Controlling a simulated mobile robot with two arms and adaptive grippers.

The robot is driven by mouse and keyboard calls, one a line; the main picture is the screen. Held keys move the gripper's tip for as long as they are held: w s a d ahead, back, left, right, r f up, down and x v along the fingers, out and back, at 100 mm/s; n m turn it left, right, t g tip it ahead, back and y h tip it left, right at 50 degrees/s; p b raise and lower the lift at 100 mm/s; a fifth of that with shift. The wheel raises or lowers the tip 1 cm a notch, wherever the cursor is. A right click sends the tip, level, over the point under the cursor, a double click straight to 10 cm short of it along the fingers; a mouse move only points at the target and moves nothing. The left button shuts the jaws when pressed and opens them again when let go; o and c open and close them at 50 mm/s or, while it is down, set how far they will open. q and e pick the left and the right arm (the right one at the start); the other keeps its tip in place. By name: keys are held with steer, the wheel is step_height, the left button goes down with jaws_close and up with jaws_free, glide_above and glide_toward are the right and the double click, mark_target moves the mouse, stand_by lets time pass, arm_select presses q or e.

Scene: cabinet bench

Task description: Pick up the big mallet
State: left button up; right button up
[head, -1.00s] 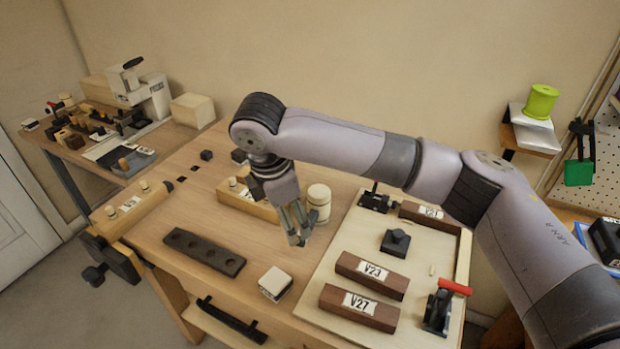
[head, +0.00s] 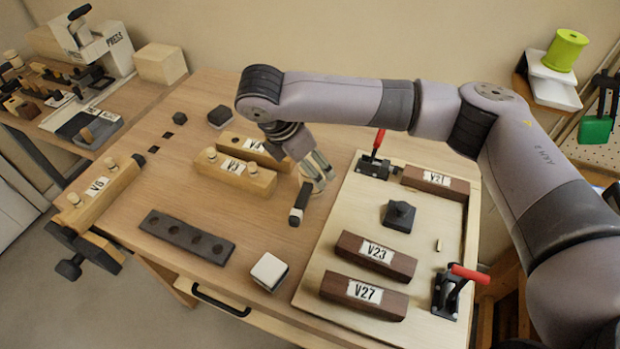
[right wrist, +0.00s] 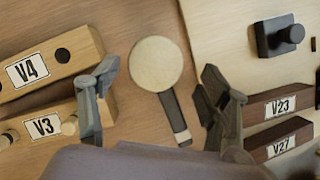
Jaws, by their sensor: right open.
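The big mallet has a round cream head (right wrist: 157,64) and a dark handle (right wrist: 172,108) with a pale band near its end. In the right wrist view the head and handle lie between my open fingers (right wrist: 160,88), with gaps on both sides. In the head view my right gripper (head: 319,184) hangs over the mallet and mostly hides its head. The dark handle (head: 299,202) shows just below and left of the fingers. I see no grip on the mallet. My left gripper is not in view.
Wooden blocks V4 (right wrist: 60,56) and V3 (right wrist: 64,126) lie left of the mallet. To the right, a pale board (head: 335,225) carries dark blocks V23 (head: 374,255) and V27 (head: 363,295) and red-handled clamps. A dark holed strip (head: 186,236) and white-topped block (head: 269,271) lie in front.

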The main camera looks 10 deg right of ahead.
steer(key=shift+w+d+f, duration=0.1)
steer(key=shift+d+f, duration=0.1)
steer(key=shift+f, duration=0.35)
steer(key=shift+w+d+f, duration=0.1)
steer(key=shift+f, duration=0.2)
steer(key=x, duration=0.3)
steer(key=shift+w+f+p, duration=0.3)
steer(key=shift+p, duration=0.05)
steer(key=shift+w+d+f, duration=0.1)
steer(key=shift+d+f, duration=0.05)
steer(key=shift+f, duration=0.2)
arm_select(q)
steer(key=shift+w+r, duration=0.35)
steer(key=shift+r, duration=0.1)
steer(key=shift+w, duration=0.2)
arm_select(e)
steer(key=c, duration=1.4)
steer(key=shift+r, duration=0.15)
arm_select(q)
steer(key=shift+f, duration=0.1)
arm_select(e)
step_height(320, 180, up, 20)
steer(key=shift+f, duration=0.1)
